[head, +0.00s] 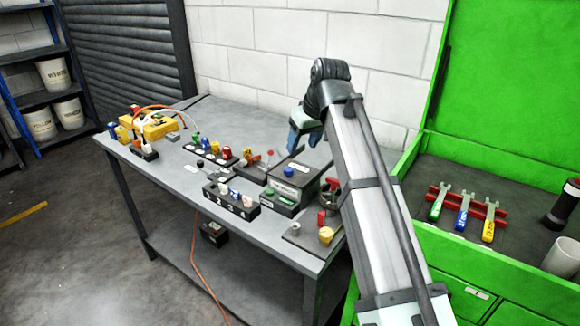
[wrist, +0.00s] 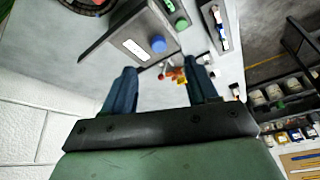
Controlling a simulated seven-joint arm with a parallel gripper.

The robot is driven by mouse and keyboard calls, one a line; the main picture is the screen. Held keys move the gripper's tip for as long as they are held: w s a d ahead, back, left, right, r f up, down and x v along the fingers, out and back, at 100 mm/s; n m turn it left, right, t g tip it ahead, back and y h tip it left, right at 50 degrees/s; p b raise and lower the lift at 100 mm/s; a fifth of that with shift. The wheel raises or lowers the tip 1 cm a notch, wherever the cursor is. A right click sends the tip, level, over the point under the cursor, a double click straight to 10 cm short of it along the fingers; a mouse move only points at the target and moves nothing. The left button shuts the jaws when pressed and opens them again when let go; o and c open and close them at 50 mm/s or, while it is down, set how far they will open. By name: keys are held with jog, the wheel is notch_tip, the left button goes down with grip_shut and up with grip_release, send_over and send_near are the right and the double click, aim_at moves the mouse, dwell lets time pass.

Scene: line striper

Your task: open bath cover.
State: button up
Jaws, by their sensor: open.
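The bath cover appears to be the flat lid (head: 309,176) of a dark grey box on the bench, with a blue knob (head: 288,171) and a white label on top. In the wrist view the lid (wrist: 128,32) shows beyond the fingers, with its blue knob (wrist: 158,44) near the edge, roughly between the fingertip directions. The lid looks shut. My gripper (head: 304,142) is open and empty, above and behind the box. Its two blue fingers also show in the wrist view (wrist: 162,68), apart from the knob.
A numbered black holder (head: 231,201) and other small parts crowd the bench (head: 185,176) left of the box. A plate with a yellow knob (head: 326,235) lies at the front right. A green cabinet (head: 440,255) with wrenches stands right; a white block wall is behind.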

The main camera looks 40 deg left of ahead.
aim_at(289, 169)
jog(key=x, duration=0.4)
jog(key=a+x, duration=0.1)
jog(key=x, duration=0.3)
jog(key=w+x, duration=0.1)
jog(key=x, duration=0.4)
jog(key=shift+w+a+r, duration=0.15)
jog(key=shift+a+r, duration=0.1)
jog(key=shift+c, duration=0.2)
grip_shut()
